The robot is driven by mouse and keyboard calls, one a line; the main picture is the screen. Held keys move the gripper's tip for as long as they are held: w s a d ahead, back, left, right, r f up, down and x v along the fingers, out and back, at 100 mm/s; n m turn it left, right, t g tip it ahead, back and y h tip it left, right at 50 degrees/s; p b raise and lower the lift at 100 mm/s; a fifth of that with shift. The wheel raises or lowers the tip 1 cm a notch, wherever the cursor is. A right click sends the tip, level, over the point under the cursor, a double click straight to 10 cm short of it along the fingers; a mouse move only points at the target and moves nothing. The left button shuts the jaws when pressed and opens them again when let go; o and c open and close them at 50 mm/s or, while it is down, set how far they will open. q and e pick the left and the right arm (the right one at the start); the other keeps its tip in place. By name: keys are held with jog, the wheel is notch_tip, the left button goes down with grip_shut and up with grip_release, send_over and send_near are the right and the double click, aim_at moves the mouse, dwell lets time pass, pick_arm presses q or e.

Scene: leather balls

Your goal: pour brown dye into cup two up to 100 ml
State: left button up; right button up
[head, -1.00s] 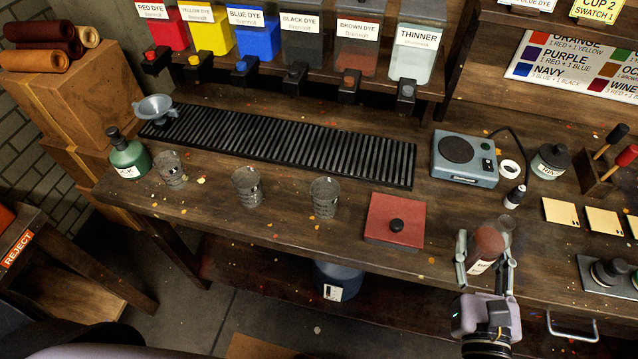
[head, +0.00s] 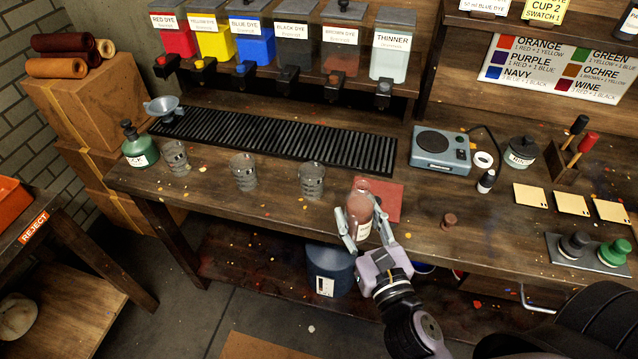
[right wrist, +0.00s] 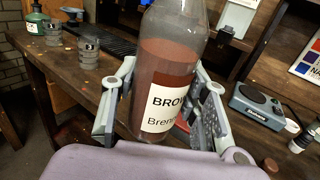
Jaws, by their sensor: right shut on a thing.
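My left gripper is out of view.
A brown stopper (head: 450,221) lies on the bench to the right. A slatted drain grate (head: 275,138) runs behind the cups. A scale (head: 440,150) and a green bottle (head: 138,148) stand farther off.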

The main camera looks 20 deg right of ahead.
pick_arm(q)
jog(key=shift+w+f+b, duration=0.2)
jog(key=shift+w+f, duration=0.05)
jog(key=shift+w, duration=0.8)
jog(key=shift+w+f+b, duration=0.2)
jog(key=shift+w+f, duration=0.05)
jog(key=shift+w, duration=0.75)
pick_arm(e)
jog(key=w+d+f+n+h, duration=0.2)
jog(key=w+d, duration=0.1)
jog(key=w, duration=0.6)
jog(key=w+d+f+n+h, duration=0.3)
jog(key=w, duration=0.7)
jog(key=shift+w+d+f+n, duration=0.2)
jog(key=shift+d+n, duration=0.1)
jog(key=shift+d, duration=0.1)
